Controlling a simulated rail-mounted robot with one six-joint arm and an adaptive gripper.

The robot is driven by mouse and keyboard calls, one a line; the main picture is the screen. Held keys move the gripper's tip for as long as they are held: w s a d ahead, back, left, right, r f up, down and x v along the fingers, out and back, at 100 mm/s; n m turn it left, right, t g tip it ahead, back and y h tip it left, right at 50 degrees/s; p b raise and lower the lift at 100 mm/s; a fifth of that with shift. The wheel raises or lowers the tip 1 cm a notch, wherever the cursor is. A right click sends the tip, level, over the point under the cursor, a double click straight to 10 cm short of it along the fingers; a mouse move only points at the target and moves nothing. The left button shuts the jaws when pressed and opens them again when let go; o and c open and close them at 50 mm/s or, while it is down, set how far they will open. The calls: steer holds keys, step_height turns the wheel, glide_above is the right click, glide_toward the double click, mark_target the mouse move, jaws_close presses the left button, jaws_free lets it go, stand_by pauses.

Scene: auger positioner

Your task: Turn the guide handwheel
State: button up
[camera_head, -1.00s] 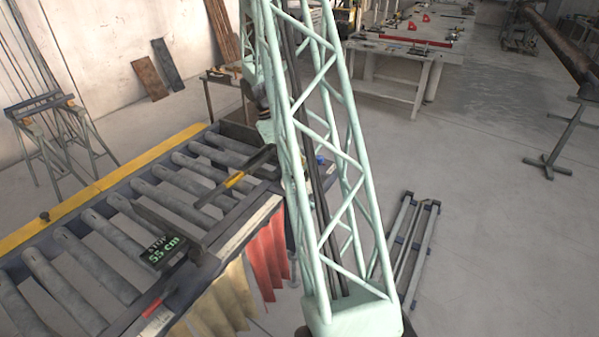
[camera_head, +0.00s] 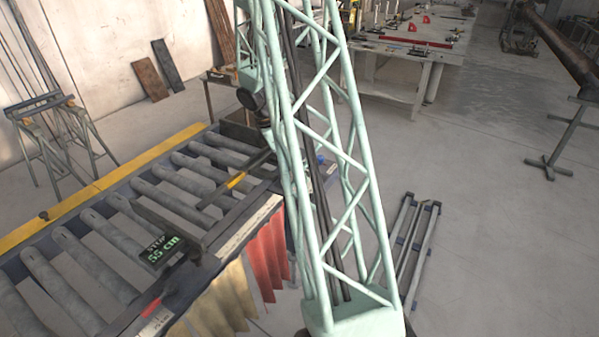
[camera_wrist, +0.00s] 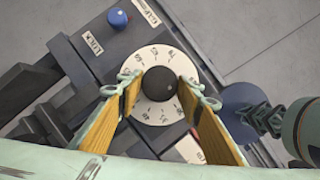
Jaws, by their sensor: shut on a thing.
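The guide handwheel, a dark round knob (camera_wrist: 159,84) at the centre of a white numbered dial (camera_wrist: 153,112), shows in the middle of the wrist view. My gripper (camera_wrist: 159,88) has one wood-faced finger on each side of the knob, with the tips near its edges, and is shut on it. In the head view, my green lattice arm hides the gripper and the handwheel.
A blue knob (camera_wrist: 118,18) and a LOCK label (camera_wrist: 90,42) sit beside the dial. The roller conveyor (camera_head: 105,180) with its stop display (camera_head: 163,250) lies left of my arm. Red strips (camera_head: 268,255) hang along its edge. Grey rails (camera_head: 415,245) lie on the floor at right.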

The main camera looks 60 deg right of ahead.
steer(key=shift+f, duration=0.1)
steer(key=o, duration=0.9)
steer(key=shift+c, duration=0.2)
steer(key=v, duration=1.2)
stand_by(0.4)
